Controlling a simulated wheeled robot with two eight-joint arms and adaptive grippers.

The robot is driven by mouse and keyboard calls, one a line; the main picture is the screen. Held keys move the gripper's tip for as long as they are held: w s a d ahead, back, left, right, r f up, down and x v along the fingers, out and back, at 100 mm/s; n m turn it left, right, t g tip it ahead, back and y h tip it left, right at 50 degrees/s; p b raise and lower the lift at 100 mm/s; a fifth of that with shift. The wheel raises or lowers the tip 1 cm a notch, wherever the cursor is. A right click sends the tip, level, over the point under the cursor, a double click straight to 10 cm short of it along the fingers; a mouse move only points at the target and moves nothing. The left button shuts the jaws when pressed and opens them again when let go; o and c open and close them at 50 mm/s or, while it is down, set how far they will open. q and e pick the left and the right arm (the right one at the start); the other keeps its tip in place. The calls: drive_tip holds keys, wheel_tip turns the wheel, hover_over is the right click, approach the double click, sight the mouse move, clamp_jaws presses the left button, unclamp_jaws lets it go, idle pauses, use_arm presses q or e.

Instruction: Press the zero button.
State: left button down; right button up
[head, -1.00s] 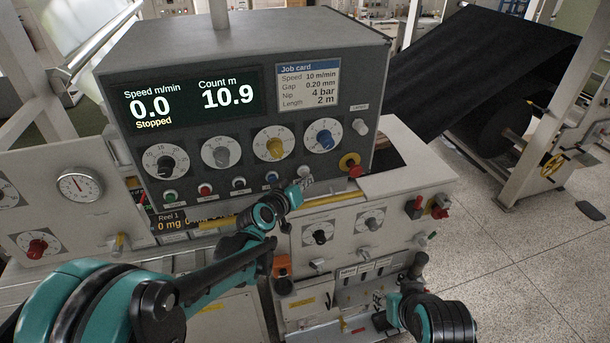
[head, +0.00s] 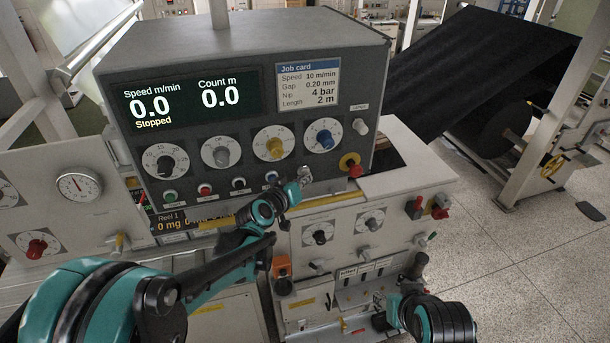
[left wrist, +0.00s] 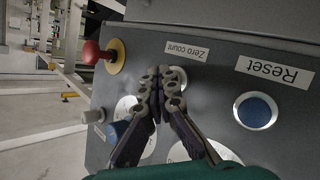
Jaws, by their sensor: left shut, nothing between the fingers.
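The zero button is a pale round button (left wrist: 179,77) under the "Zero count" label (left wrist: 187,51) in the left wrist view, partly hidden by my fingers. In the head view it is at the right end of the button row (head: 305,171). My left gripper (left wrist: 158,84) is shut and empty, its tips right in front of the button's edge; I cannot tell whether they touch it. It also shows in the head view (head: 301,182). The display (head: 190,99) reads Count 0.0 m, Speed 0.0, Stopped. Only part of my right arm shows at the lower right; its fingers are not clear.
A blue Reset button (left wrist: 256,111) sits beside the zero button. On the other side is a red knob on a yellow plate (head: 352,167). Several dials are above the button row. A pale ledge (head: 410,178) juts out at right.

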use_arm(q)
drive_tip(key=shift+s, duration=0.1)
drive_tip(key=shift+s+d, duration=0.25)
drive_tip(key=shift+s, duration=0.5)
drive_tip(key=s, duration=0.1)
drive_tip(key=s+d, duration=0.1)
drive_tip(key=s, duration=0.2)
drive_tip(key=shift+s+d, duration=0.3)
drive_tip(key=shift+s, duration=0.1)
idle(0.7)
